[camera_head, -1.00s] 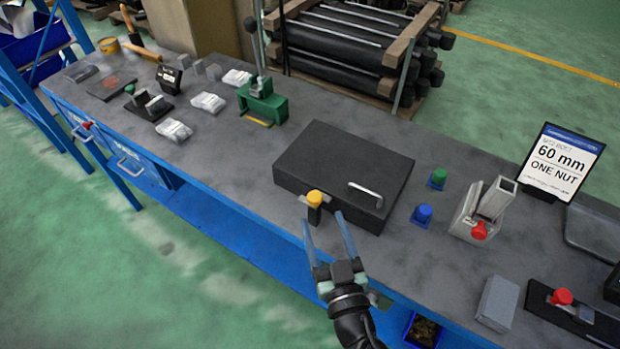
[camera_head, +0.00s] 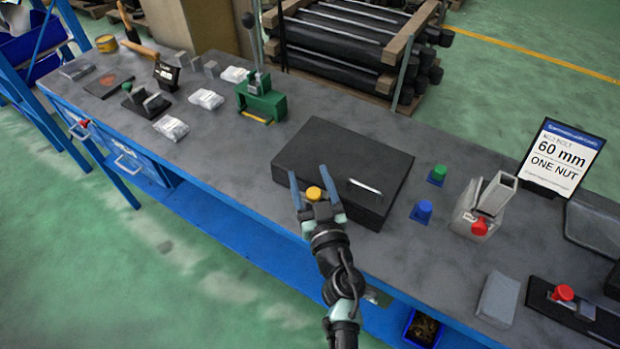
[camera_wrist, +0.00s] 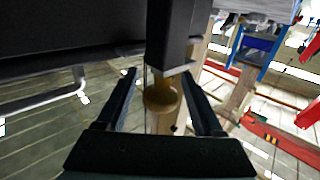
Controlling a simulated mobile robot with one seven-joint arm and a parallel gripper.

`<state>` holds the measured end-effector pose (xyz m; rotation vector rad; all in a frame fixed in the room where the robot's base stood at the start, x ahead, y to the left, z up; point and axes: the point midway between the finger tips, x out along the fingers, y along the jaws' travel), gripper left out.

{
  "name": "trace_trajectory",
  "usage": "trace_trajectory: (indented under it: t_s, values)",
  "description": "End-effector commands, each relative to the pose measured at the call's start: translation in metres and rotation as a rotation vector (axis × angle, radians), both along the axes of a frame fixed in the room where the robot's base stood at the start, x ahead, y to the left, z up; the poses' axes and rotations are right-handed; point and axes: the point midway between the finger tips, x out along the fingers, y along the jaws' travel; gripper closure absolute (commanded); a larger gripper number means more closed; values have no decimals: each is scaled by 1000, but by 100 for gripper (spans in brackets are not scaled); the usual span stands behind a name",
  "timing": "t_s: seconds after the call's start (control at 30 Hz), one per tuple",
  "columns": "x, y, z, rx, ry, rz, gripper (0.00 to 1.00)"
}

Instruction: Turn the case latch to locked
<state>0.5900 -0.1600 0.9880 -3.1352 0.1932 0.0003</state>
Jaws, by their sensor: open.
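The black case (camera_head: 345,165) lies closed on the grey bench, with a metal handle (camera_head: 365,186) on its near side. The case latch has a yellow knob (camera_head: 314,193) at the near left part of the case front. My gripper (camera_head: 314,185) is open over the latch, one finger on each side of the knob. In the wrist view the knob (camera_wrist: 161,97) sits between the two open fingers (camera_wrist: 161,90), apart from both as far as I can tell. The case's dark side (camera_wrist: 70,28) and its handle (camera_wrist: 45,101) show at the left. The gripper hides part of the latch.
Blue (camera_head: 422,211) and green (camera_head: 438,174) knobs stand right of the case. A grey fixture with a red knob (camera_head: 479,227) is further right. A green clamp stand (camera_head: 262,100) is at the back left. Bare bench lies left of the case.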

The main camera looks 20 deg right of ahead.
Motion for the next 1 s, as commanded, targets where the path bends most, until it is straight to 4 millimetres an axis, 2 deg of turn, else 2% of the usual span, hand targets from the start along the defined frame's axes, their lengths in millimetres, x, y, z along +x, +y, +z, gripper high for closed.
trace_trajectory:
  t_s: [0.07,0.43,0.73,1.0]
  values:
    - [0,0,0,0,0,0,35]
    - [0,0,0,0,0,0,100]
    - [0,0,0,-2,-3,-12,100]
    - [0,-3,-1,-5,-9,-103,100]
